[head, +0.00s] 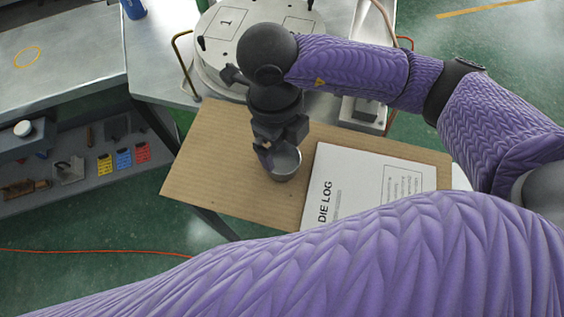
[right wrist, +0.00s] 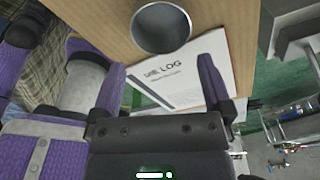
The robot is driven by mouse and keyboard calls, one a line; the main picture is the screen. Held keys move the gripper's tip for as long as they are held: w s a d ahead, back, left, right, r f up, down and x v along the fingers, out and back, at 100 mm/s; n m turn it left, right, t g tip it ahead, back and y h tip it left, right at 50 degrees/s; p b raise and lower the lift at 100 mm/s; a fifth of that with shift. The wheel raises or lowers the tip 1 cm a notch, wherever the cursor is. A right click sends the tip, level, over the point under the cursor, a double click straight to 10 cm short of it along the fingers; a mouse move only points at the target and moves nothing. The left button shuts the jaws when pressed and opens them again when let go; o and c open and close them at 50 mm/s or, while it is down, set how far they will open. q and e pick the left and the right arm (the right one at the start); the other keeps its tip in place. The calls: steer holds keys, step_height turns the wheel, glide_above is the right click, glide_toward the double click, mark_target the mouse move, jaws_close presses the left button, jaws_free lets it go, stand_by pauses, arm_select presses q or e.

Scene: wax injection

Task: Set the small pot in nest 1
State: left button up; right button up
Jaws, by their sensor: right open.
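The small pot (head: 286,166) is a grey metal cup standing upright on a brown board. It also shows in the right wrist view (right wrist: 161,30), with its round opening facing the camera. My right gripper (head: 268,153) is open and close beside the pot in the head view, partly covering it. In the right wrist view its two purple fingers (right wrist: 161,68) are spread, with the pot beyond their tips. Nest 1 (head: 219,27) is the outlined area marked 1 on the pale round table at the top; nothing stands on its visible part. My left gripper is out of view.
A white DIE LOG booklet (head: 345,180) lies on the board (head: 213,160), right of the pot. The round table (head: 210,62) lies behind the board, partly hidden by my right arm. A metal bench (head: 70,60) stands left. A blue can (head: 133,9) is at the top.

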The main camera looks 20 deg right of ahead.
mark_target(284, 167)
step_height(284, 167, down, 6)
steer(key=shift+w+f+b, duration=0.15)
steer(key=shift+f+b, duration=0.1)
steer(key=shift+b, duration=0.2)
